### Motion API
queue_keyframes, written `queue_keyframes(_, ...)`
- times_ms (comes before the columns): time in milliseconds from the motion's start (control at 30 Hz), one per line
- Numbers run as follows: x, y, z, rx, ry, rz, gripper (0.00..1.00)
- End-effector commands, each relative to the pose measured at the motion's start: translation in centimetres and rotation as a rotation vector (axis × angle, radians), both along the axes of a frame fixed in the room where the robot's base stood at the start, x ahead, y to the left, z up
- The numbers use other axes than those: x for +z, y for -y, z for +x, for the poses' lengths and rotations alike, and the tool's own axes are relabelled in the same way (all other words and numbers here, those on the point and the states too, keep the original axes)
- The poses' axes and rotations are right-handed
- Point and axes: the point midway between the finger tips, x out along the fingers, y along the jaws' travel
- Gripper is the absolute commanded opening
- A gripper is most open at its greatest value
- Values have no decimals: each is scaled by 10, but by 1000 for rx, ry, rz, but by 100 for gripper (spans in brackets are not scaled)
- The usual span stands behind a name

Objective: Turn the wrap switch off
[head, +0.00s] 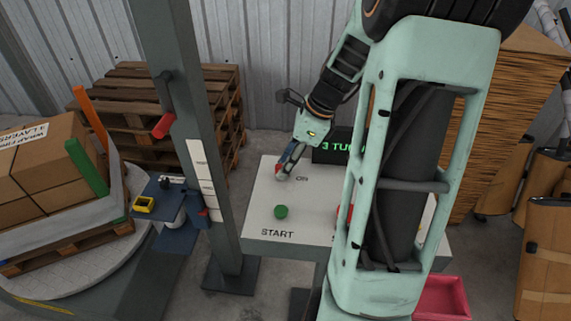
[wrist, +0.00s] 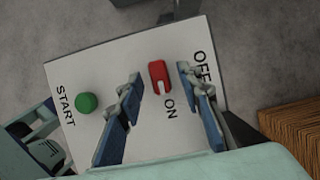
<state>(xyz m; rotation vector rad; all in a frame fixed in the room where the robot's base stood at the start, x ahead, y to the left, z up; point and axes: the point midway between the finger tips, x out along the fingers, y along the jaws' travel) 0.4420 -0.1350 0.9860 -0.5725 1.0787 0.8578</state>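The wrap switch is a small red rocker or knob (wrist: 159,77) with a notch, on a pale control panel (wrist: 95,65). In the wrist view, the word OFF is printed to its right and ON below it. My gripper (wrist: 160,90) is open, with its blue-and-grey fingers on either side of the switch and a gap showing to each. In the head view, my gripper (head: 284,172) is low over the upper left part of the panel (head: 262,190) and largely covers the switch. I cannot tell whether the fingers touch the panel.
A green START button (head: 281,212) sits close by on the panel. A dark display (head: 330,146) with green text stands behind it, partly hidden by my arm. A grey post (head: 200,120) rises left of the panel. Boxes on a pallet (head: 45,155) stand farther left.

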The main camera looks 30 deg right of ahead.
Motion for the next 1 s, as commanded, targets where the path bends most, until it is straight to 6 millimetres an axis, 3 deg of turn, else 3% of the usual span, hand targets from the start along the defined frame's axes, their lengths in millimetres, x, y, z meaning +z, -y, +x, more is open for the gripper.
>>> queue_keyframes(367, -7, -2, 1, 0, 1, -1, 33)
queue_keyframes(667, -6, -2, 1, 0, 0, 0, 1)
queue_keyframes(1000, -6, -2, 2, 24, -1, 0, 0)
